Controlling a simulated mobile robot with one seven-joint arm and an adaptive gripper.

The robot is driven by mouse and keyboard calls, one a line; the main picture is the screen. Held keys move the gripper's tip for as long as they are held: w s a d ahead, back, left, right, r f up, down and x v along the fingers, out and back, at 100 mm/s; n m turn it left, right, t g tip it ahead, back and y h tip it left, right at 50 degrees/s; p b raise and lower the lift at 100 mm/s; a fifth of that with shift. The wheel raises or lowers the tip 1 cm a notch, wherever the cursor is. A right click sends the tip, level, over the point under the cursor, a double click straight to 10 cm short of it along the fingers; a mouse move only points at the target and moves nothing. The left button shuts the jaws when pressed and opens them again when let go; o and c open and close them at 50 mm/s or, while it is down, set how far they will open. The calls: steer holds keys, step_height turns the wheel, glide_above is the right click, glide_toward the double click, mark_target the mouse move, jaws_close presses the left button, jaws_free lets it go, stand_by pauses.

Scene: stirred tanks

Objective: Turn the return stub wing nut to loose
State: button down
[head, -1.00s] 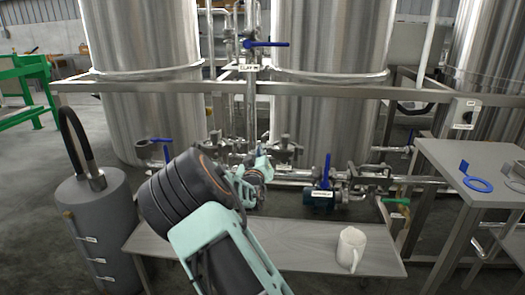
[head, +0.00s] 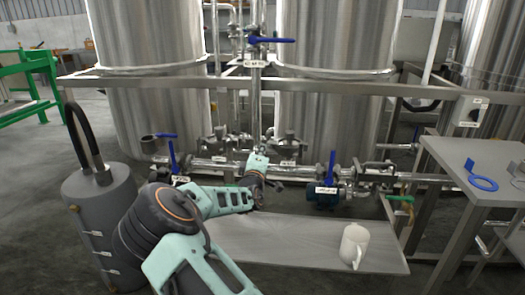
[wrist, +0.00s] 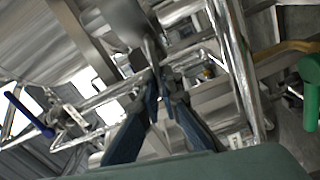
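I cannot pick out the return stub wing nut for certain in either view, and the small labels are unreadable. My gripper is at the end of my arm, in front of the low pipework between the two big tanks in the head view, where its fingers are not clear. In the wrist view my gripper (wrist: 160,84) shows two dark blue fingers converging, with their tips close together over a thin metal part of the pipework. Whether they touch or hold that part is unclear.
Blue-handled valves (head: 172,157) and a teal pump (head: 323,197) sit along the low pipes. A green handle (head: 400,198) is at right. A white jug (head: 353,245) stands on the low bench (head: 280,243). A grey cylinder (head: 95,225) stands at left.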

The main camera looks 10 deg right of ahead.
steer(key=shift+f+n, duration=0.25)
steer(key=shift+n, duration=0.85)
steer(key=c, duration=2.4)
jaws_free()
steer(key=v, duration=1.2)
